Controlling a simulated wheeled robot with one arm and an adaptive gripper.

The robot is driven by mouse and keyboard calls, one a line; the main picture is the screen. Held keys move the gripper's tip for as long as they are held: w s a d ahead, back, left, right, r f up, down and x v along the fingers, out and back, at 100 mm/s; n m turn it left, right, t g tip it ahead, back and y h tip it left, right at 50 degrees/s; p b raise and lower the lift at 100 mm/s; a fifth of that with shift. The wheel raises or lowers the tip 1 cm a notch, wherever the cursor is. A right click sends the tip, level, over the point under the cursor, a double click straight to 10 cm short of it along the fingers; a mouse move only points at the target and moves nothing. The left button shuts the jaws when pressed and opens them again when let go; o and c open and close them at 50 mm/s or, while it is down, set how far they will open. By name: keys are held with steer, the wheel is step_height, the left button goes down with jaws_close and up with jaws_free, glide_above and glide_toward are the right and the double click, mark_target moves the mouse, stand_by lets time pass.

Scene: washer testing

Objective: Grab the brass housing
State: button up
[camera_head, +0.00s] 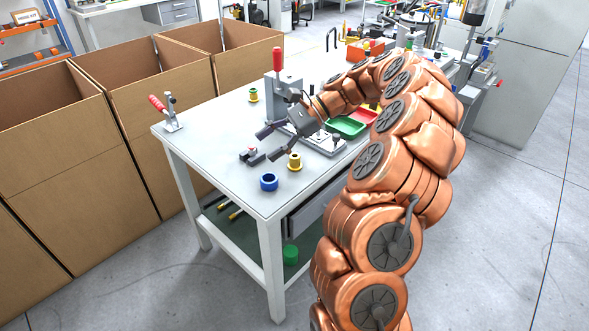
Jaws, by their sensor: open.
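A brass-coloured flanged housing (294,162) stands upright on the white workbench (215,150), near its front edge. A smaller yellow-green flanged part (253,95) stands farther back on the bench. My gripper (266,145) is open and empty. It is above the bench, reaching in from the right, with its dark fingers pointing left. In the picture the fingers are just up and left of the brass housing, apart from it. I cannot tell their exact height above the bench.
A blue ring (269,181) stands left of the housing. A small dark fixture (251,156) lies by the fingertips. A red-handled press (278,80) and green tray (346,127) are behind. A red-handled clamp (166,112) sits at the left corner. Cardboard boxes (60,180) flank the bench.

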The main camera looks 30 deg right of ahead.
mark_target(295, 159)
steer(key=d+f+m+t, duration=0.1)
steer(key=d+f+m, duration=0.1)
steer(key=d, duration=0.3)
steer(key=d+f+m+t+b, duration=0.1)
steer(key=d+f+m, duration=0.1)
steer(key=d+f, duration=0.2)
steer(key=d+f+m+t+b, duration=0.1)
steer(key=d+f+m+t, duration=0.1)
steer(key=d, duration=0.4)
steer(key=shift+w+d+f+m, duration=0.1)
steer(key=shift+d+f+m, duration=0.2)
steer(key=shift+f, duration=0.4)
steer(key=shift+w+d+x, duration=0.1)
steer(key=shift+x, duration=1.15)
steer(key=shift+w+d+x, duration=0.1)
steer(key=shift+x, duration=1.15)
steer(key=shift+w+d+x, duration=0.1)
steer(key=shift+w+x, duration=0.05)
steer(key=shift+x, duration=1.1)
steer(key=shift+f, duration=0.15)
jaws_close()
